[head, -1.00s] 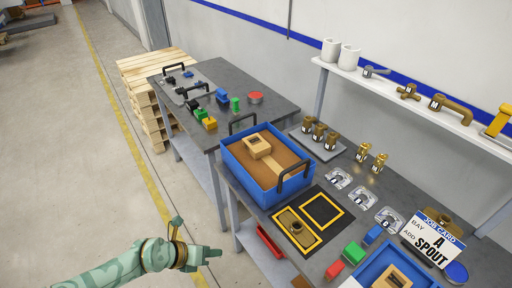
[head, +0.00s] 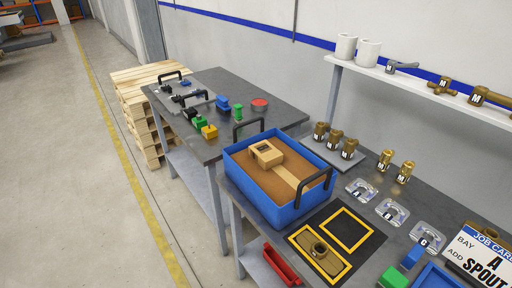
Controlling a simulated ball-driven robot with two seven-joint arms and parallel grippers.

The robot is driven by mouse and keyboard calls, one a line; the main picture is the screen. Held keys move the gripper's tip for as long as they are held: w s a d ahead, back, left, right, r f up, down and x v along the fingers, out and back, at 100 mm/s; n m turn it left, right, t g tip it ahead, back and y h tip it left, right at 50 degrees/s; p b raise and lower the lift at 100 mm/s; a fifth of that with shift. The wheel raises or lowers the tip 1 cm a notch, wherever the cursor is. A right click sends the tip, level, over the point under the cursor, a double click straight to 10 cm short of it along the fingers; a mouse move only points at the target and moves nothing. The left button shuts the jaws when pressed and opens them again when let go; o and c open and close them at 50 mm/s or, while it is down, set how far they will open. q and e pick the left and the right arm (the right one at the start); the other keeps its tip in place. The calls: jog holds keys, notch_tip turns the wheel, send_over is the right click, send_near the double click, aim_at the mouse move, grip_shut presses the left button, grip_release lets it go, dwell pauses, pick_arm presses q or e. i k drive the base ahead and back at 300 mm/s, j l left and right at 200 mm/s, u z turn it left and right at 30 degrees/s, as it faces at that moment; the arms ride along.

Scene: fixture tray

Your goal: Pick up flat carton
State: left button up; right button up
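A blue tote (head: 240,178) with black handles stands on the near grey bench. A brown, flat-topped cardboard carton (head: 256,182) with a pale tape strip (head: 285,174) fills most of its inside. A small tan block-like part (head: 266,153) with an opening rests on the carton's top. The carton's sides are hidden by the tote walls. Neither of my grippers shows in the head view.
A red bin (head: 281,264) sits below. Pallets (head: 150,75) stand behind the far bench (head: 275,105). The floor at left is clear.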

aim_at(263, 153)
jog(key=i+j+z, duration=0.6)
jog(key=j, duration=0.15)
jog(key=i+j+z, duration=0.15)
jog(key=j+z, duration=0.15)
jog(key=j, duration=0.1)
